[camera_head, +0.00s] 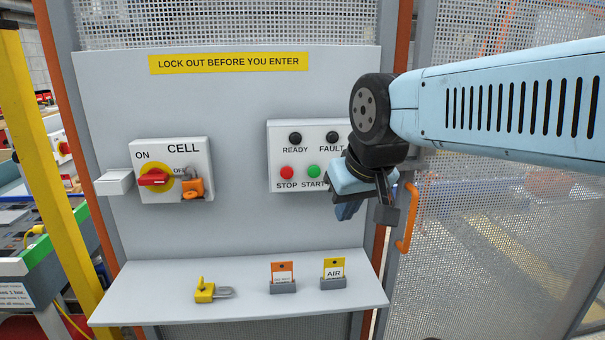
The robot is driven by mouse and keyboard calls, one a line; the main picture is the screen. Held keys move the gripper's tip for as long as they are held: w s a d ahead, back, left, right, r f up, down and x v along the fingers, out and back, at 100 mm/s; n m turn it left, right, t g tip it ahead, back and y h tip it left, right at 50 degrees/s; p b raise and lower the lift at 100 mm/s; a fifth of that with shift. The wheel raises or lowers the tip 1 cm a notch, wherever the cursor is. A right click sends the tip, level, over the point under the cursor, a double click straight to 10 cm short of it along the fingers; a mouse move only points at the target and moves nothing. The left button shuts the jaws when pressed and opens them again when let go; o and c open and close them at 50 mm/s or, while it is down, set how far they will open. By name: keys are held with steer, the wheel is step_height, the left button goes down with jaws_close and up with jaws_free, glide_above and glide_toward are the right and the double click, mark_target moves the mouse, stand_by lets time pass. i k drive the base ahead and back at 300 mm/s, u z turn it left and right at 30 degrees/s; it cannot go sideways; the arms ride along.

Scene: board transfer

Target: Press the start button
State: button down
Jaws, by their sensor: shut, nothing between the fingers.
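The green start button (314,171) sits on a white control box (275,150), above the word START. The red stop button (287,172) is to its left. Above them are two dark lamps, READY (295,139) and FAULT (332,138); the box's right part is hidden behind my arm. My gripper (348,210) is shut and empty, just right of and below the start button in the picture. I cannot tell how far it is from the panel. The start button is in clear view.
A CELL switch box (146,150) with a red handle (153,178) and orange padlock (193,188) is at left. The shelf (130,297) below holds a yellow padlock (204,291), an orange tag (282,271) and a yellow AIR tag (333,270). An orange door handle (408,220) is right of my gripper.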

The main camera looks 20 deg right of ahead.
mark_target(314, 171)
steer(key=z, duration=1.1)
steer(key=k, duration=1.05)
steer(key=u, duration=0.65)
